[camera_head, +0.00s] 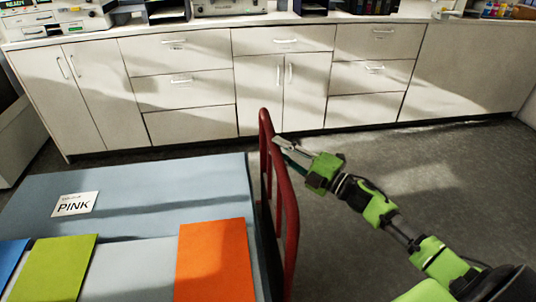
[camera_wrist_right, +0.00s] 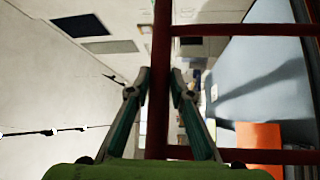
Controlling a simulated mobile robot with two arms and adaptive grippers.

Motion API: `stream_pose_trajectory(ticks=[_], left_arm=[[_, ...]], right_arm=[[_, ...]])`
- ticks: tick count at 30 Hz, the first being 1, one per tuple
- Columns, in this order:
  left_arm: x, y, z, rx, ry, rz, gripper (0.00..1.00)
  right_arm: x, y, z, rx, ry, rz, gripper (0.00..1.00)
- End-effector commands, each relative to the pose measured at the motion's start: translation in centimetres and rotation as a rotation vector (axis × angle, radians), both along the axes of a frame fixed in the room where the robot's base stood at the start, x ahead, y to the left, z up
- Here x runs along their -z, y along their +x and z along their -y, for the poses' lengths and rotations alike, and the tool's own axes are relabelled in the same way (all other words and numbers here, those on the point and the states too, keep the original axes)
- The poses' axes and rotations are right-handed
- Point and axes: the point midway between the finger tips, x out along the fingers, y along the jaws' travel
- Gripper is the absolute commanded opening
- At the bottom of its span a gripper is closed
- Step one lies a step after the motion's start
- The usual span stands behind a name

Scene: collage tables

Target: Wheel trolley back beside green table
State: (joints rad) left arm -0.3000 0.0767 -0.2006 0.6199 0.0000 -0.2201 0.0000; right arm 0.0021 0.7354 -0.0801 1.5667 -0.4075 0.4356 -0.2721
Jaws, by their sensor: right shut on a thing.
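The trolley shows as a red tubular handle frame (camera_head: 291,215) standing upright along the right edge of a blue-grey table. Its deck and wheels are hidden. My right gripper (camera_head: 281,143) reaches in from the right and is shut on the far part of the red frame. In the right wrist view, a red bar (camera_wrist_right: 160,60) runs between the two fingers of the right gripper (camera_wrist_right: 157,85). Red crossbars branch off to the right there. No green-topped table shows. My left gripper is out of view.
White cabinets (camera_head: 185,90) line the back. Dark floor (camera_head: 410,165) right of the trolley is clear apart from my arm.

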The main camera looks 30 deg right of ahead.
Motion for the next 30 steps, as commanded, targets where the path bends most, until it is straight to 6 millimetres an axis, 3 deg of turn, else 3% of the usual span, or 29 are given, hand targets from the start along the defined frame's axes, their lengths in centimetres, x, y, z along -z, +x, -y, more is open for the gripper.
stream_pose_trajectory(ticks=[1, 21, 22, 24, 30], left_arm=[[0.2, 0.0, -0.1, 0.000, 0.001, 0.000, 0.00], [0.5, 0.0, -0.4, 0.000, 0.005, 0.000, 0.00], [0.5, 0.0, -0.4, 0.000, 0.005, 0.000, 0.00], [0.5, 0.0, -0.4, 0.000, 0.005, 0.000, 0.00], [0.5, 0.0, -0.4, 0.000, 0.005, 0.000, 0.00]], right_arm=[[-1.1, 0.2, 0.5, 0.001, 0.004, 0.021, 0.00], [-1.4, -0.1, 1.9, -0.010, 0.006, 0.026, 0.00], [-1.4, -0.1, 1.9, -0.010, 0.006, 0.027, 0.23], [-1.4, 0.0, 1.9, -0.008, 0.005, 0.026, 0.37], [-1.0, -0.1, 1.9, -0.008, 0.003, 0.019, 0.37]])
